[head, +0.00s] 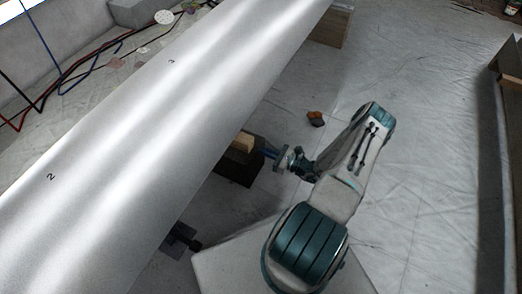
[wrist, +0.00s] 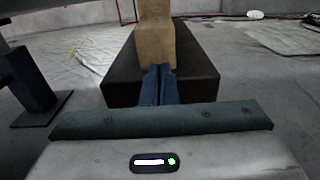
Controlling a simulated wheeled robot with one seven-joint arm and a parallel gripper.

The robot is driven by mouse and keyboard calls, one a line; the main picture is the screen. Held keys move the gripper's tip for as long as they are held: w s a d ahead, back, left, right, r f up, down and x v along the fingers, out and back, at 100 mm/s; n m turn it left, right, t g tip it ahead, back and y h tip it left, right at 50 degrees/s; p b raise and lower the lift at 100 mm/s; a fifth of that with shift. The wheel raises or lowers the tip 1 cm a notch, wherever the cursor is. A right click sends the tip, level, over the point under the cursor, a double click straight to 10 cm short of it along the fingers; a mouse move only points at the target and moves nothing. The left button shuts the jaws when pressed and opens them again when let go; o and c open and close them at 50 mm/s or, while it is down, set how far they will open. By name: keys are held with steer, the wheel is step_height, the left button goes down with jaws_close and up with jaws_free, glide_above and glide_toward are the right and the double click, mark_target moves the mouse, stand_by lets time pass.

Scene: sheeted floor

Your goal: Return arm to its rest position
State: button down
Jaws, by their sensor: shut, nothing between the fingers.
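My gripper (wrist: 160,84) shows in the wrist view with its two blue fingers together and nothing between them. Its fingertips are in front of a tan wooden block (wrist: 155,42) that stands on a dark block (wrist: 118,70). I cannot tell whether the fingertips touch the wood. In the head view my arm reaches left from my base, and the gripper (head: 266,153) is low beside the long panel, near the wooden block (head: 243,142) and the dark block (head: 238,168).
A long silvery panel (head: 150,120) marked 2 and 3 crosses the head view. A dark metal stand (wrist: 38,88) is left in the wrist view. A small orange-brown object (head: 315,118) lies on the sheeted floor. Cables (head: 60,80) lie beyond the panel.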

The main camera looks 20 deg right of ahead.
steer(key=p+v, duration=0.2)
steer(key=v, duration=0.8)
steer(key=shift+s+d+p, duration=0.2)
steer(key=shift+s+p, duration=0.1)
steer(key=shift+p, duration=0.05)
steer(key=w+a+r+n+g+p, duration=0.1)
steer(key=a+r+n+g+p, duration=0.3)
steer(key=r, duration=1)
steer(key=a+r+n+g+h+p, duration=0.1)
steer(key=a+r+n+g+p, duration=0.35)
steer(key=r, duration=0.85)
steer(key=w+a+r+n+g+p, duration=0.15)
steer(key=r+n+g+p, duration=0.5)
steer(key=r, duration=0.75)
steer(key=s+a+r+n+t+h+p, duration=0.1)
steer(key=s+a+r+n+h+p, duration=0.2)
steer(key=r, duration=1)
steer(key=s+a+r+n+t+h+p, duration=0.1)
steer(key=s+a+r+n+h+p, duration=0.2)
steer(key=r+p, duration=0.6)
steer(key=s+a+r+n+t+h+p, duration=0.1)
steer(key=s+a+r+n+h+p, duration=0.2)
steer(key=r, duration=1.4)
steer(key=s+n+h+p, duration=0.1)
steer(key=s+n+p, duration=0.3)
steer(key=s, duration=0.1)
steer(key=shift+s+a+t, duration=0.3)
steer(key=shift+s+t, duration=0.05)
steer(key=shift+t, duration=0.05)
